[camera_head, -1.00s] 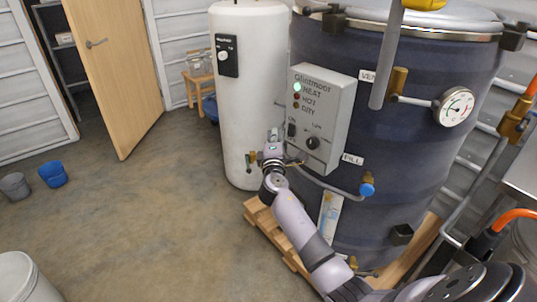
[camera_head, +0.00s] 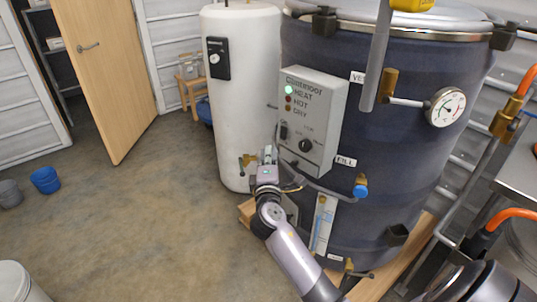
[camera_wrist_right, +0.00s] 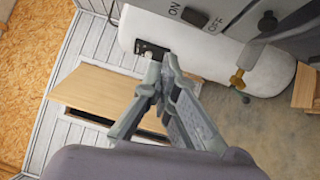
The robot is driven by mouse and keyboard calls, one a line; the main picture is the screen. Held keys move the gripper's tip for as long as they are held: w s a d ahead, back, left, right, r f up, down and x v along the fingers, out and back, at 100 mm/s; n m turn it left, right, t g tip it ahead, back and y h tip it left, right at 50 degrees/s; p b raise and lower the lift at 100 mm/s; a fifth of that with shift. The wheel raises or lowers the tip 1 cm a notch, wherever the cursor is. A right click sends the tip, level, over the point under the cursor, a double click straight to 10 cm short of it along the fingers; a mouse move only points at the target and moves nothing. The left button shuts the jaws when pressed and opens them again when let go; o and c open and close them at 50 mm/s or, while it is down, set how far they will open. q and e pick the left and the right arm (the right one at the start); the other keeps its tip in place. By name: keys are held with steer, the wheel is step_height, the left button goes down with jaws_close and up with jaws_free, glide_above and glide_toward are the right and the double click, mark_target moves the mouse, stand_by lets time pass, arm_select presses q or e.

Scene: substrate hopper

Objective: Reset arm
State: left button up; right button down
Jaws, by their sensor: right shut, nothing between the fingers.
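My right gripper (camera_head: 268,155) is shut and empty in the head view. It is in front of the white cylinder, left of and below the grey control box (camera_head: 311,118) on the dark tank. In the right wrist view its fingers (camera_wrist_right: 160,75) meet at the tips with nothing between them. The box's ON/OFF switch (camera_wrist_right: 195,17) shows at the top of that view, apart from the fingers. The box's top indicator light glows green in the head view. My left gripper is not in view.
The dark blue tank (camera_head: 375,165) stands on a wooden pallet, with a blue-handled fill valve (camera_head: 361,190) and a gauge (camera_head: 446,107). The white cylinder (camera_head: 243,90) is behind my gripper. Open floor (camera_head: 130,220) lies to the left, with buckets (camera_head: 45,180) and an open door (camera_head: 100,70).

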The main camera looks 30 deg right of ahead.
steer(key=shift+f, duration=0.1)
steer(key=s+a+f+g+y, duration=0.1)
steer(key=a+f+g+y, duration=0.1)
steer(key=f, duration=0.9)
steer(key=s+a+f+g+y, duration=0.1)
steer(key=a+f+y, duration=0.1)
steer(key=f, duration=0.8)
steer(key=s+a+f+m+g+y+p, duration=0.1)
steer(key=s+a+f+g+y, duration=0.1)
steer(key=s+f, duration=0.45)
steer(key=s+a+f+m+g+y, duration=0.1)
steer(key=s+a+f+g, duration=0.15)
steer(key=f, duration=0.75)
steer(key=s+a+f+m+g+y, duration=0.1)
steer(key=s+a+f+m+g, duration=0.1)
steer(key=s+f, duration=0.5)
steer(key=s+a+f+m+g+y+p, duration=0.1)
steer(key=s+f, duration=0.6)
steer(key=s, duration=1.3)
steer(key=s+a+f+m+g+y, duration=0.1)
steer(key=s+a+f+m+g, duration=0.2)
steer(key=s+f, duration=0.5)
steer(key=s+m+g, duration=0.1)
steer(key=s, duration=0.5)
steer(key=shift+s+m+y, duration=0.25)
steer(key=shift+m+y, duration=0.05)
